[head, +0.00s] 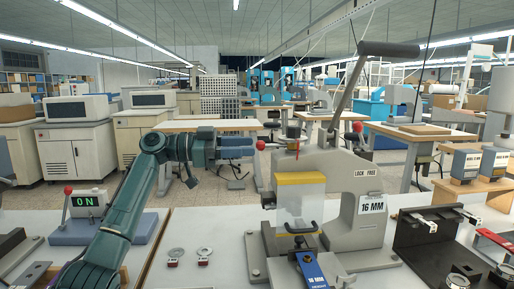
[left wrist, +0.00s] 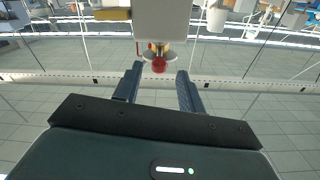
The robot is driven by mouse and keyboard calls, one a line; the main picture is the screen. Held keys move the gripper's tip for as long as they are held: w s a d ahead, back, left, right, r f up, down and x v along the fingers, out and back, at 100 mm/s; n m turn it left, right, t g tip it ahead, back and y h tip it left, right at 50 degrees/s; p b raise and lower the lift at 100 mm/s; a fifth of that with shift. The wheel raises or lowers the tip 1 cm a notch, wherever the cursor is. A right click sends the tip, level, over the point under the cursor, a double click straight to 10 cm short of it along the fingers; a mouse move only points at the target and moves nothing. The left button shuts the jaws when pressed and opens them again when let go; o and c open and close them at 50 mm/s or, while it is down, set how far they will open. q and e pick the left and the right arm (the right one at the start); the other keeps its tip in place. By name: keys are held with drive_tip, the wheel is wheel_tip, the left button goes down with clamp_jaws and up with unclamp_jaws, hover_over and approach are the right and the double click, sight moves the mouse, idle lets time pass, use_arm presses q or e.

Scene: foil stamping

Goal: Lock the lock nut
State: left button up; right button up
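The grey press (head: 335,175) stands on the table with a yellow-topped clear guard and a "LOCK FREE" label (head: 367,172). A red ball knob (head: 260,145) is at its left side, by the upper body; another red knob (head: 357,126) is at its right. The lock nut itself is too small to tell apart from the knob fittings. My left gripper (head: 250,147) is open and points right at the left knob. In the left wrist view the knob (left wrist: 158,65) appears centred between the fingertips (left wrist: 158,75); I cannot tell contact. My right gripper is not in view.
A long lever (head: 350,90) rises from the press top. An "ON" display box (head: 86,205) is at left, and a black bracket (head: 430,240) at right. Two small washer-like tags (head: 175,254) lie on the clear table left of the press.

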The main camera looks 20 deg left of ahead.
use_arm(q)
drive_tip(key=v, duration=0.9)
drive_tip(key=shift+d, duration=0.1)
